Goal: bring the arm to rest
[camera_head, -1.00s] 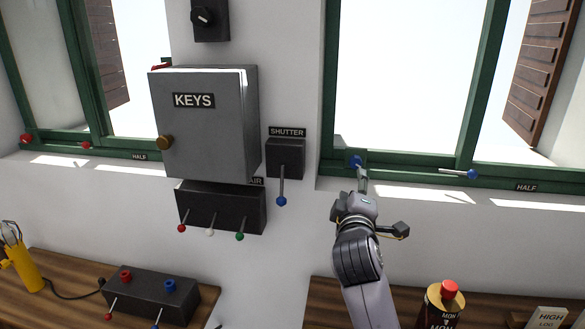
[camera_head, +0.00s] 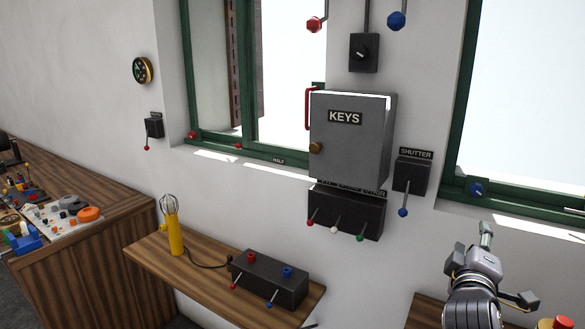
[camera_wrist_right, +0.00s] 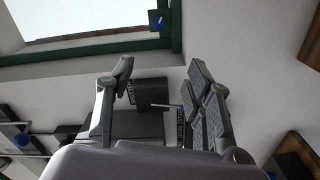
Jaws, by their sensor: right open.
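My right gripper (camera_head: 485,232) is at the lower right of the head view, in front of the white wall below the right window. Its tip points up and shows below the blue knob (camera_head: 475,189) on the green window frame, with a gap in the picture. In the right wrist view the two fingers (camera_wrist_right: 160,78) stand wide apart, with nothing between the pads. A blue knob on a green frame (camera_wrist_right: 158,20) shows beyond them. My left gripper is not in view.
Left of my right gripper are the SHUTTER lever box (camera_head: 411,176), the grey KEYS cabinet (camera_head: 352,150) and a lever box (camera_head: 346,212). Below, a wooden shelf (camera_head: 215,283) holds a yellow lamp (camera_head: 175,238) and a switch box (camera_head: 269,279). A red-topped button (camera_head: 562,323) is at lower right.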

